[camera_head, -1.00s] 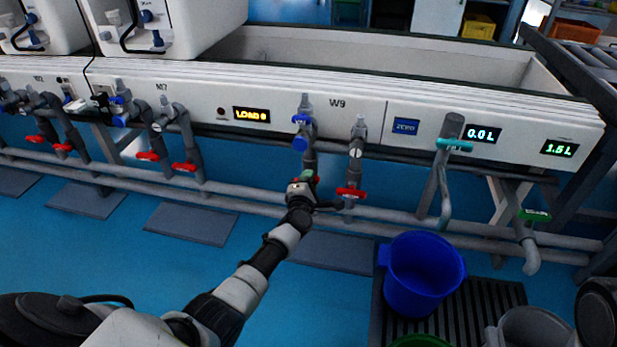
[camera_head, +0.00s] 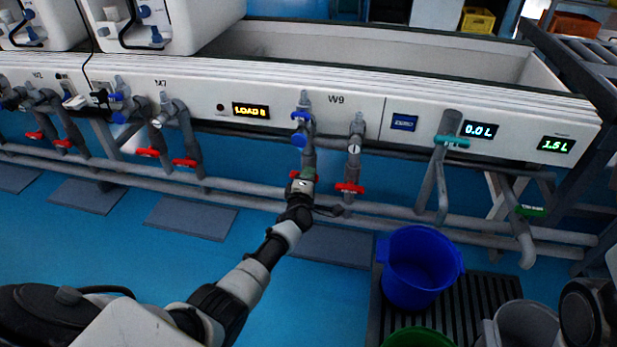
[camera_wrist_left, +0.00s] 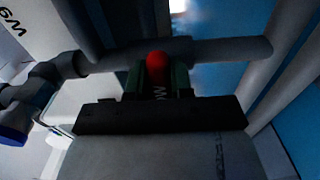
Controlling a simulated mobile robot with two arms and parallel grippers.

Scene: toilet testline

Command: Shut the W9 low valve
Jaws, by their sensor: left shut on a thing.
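The W9 label (camera_head: 336,99) is on the white trough front, above two grey valve pipes. My left gripper (camera_head: 303,178) is at the lower part of the left pipe, below the blue handle (camera_head: 300,139). It is shut on a red valve handle, mostly hidden in the head view. In the left wrist view the handle's rounded red end (camera_wrist_left: 157,66) shows between the dark green fingers of the gripper (camera_wrist_left: 157,82). The right pipe has its own red handle (camera_head: 349,188), lying crosswise, just right of my gripper. My right gripper is not in view.
Long grey pipes (camera_head: 400,213) run along the trough's lower front. A blue bucket (camera_head: 420,268) stands on a dark grate at right, with a green bucket (camera_head: 418,338) in front. A teal tap handle (camera_head: 452,141) is right of W9.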

